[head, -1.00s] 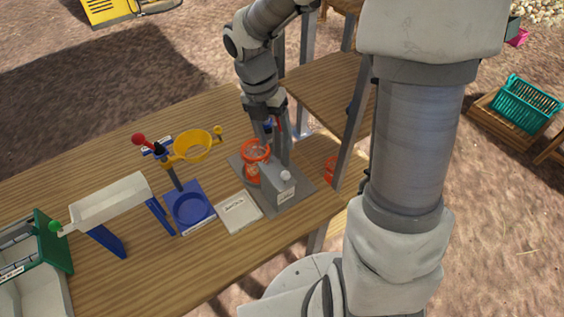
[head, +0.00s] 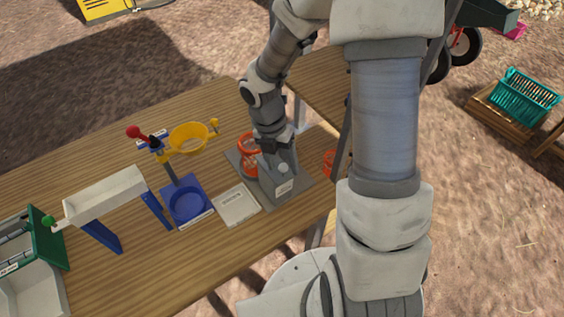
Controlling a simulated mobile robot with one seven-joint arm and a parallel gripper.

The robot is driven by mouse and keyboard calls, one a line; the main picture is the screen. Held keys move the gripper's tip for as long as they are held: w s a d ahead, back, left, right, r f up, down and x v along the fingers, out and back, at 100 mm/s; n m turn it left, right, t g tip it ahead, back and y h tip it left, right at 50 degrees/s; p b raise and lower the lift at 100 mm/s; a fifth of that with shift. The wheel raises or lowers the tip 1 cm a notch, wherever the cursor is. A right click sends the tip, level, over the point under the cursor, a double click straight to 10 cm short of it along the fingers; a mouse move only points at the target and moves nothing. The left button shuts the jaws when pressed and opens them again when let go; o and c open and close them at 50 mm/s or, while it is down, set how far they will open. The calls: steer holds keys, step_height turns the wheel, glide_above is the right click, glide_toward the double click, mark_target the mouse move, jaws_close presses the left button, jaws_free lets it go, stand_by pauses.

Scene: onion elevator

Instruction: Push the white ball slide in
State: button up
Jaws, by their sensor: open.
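The white ball (head: 284,168) is a small pale knob at the grey slide housing (head: 284,187). The housing stands on a grey base plate (head: 299,188) near the right end of the wooden table. My gripper (head: 274,151) is right at the housing, just behind and above the white ball. Its fingers are mostly hidden, and I cannot tell whether they touch the ball. It is open. An orange ring funnel (head: 246,141) stands just left of my gripper, partly covered by it.
A white plate with lettering (head: 236,204) lies left of the base. Beyond it are a blue stand (head: 188,203) with a yellow funnel (head: 188,137), a white chute (head: 105,194) and a green-ended bin (head: 48,238). The table's front is clear.

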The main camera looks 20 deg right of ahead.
jaws_close()
steer(key=shift+w+a+p, duration=0.2)
steer(key=shift+w+a, duration=0.1)
steer(key=shift+w, duration=0.55)
steer(key=shift+w+a+p, duration=0.15)
steer(key=shift+w+a, duration=0.1)
steer(key=shift+w, duration=0.55)
steer(key=shift+w+a+p, duration=0.2)
steer(key=shift+w+a, duration=0.1)
steer(key=shift+w, duration=0.55)
jaws_free()
steer(key=shift+w+r, duration=0.1)
steer(key=shift+r, duration=0.1)
